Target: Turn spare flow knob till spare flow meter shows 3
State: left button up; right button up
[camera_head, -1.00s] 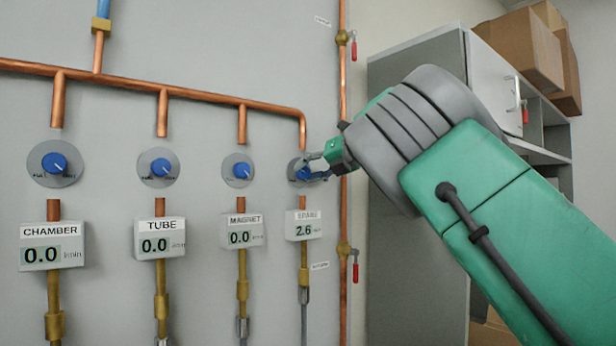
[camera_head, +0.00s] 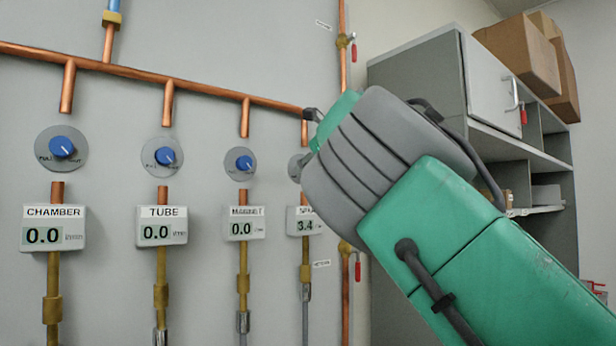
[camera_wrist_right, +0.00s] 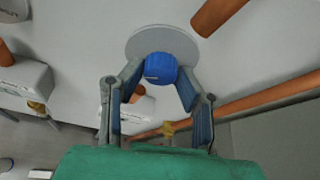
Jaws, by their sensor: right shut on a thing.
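The spare flow meter (camera_head: 304,226) is a white box on the wall at the right end of the row. My arm covers part of its label; its display reads 3.4. In the head view my right wrist hides the spare knob, and only the left edge of its grey disc (camera_head: 294,167) shows. In the wrist view the blue spare knob (camera_wrist_right: 161,68) sits on its grey disc (camera_wrist_right: 150,38). My right gripper (camera_wrist_right: 160,75) is shut on the knob, one finger on each side. My left gripper is not in view.
The chamber (camera_head: 54,228), tube (camera_head: 161,225) and magnet (camera_head: 240,223) meters read 0.0, each below its blue knob. Copper pipes (camera_head: 200,85) run along the wall. A grey cabinet (camera_head: 420,85) with cardboard boxes (camera_head: 520,55) stands at right, close behind my arm.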

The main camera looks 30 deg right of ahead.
jog(key=shift+w+a+f+n+h+b, duration=0.1)
jog(key=shift+f+n+h+b, duration=0.15)
jog(key=shift+n+b, duration=0.3)
jog(key=shift+a+f+n+h+b, duration=0.1)
jog(key=shift+f+n+h+b, duration=0.05)
jog(key=shift+n+h+b, duration=0.3)
jog(key=o, duration=1.1)
jog(key=shift+w+d+r, duration=0.1)
jog(key=shift+r, duration=0.05)
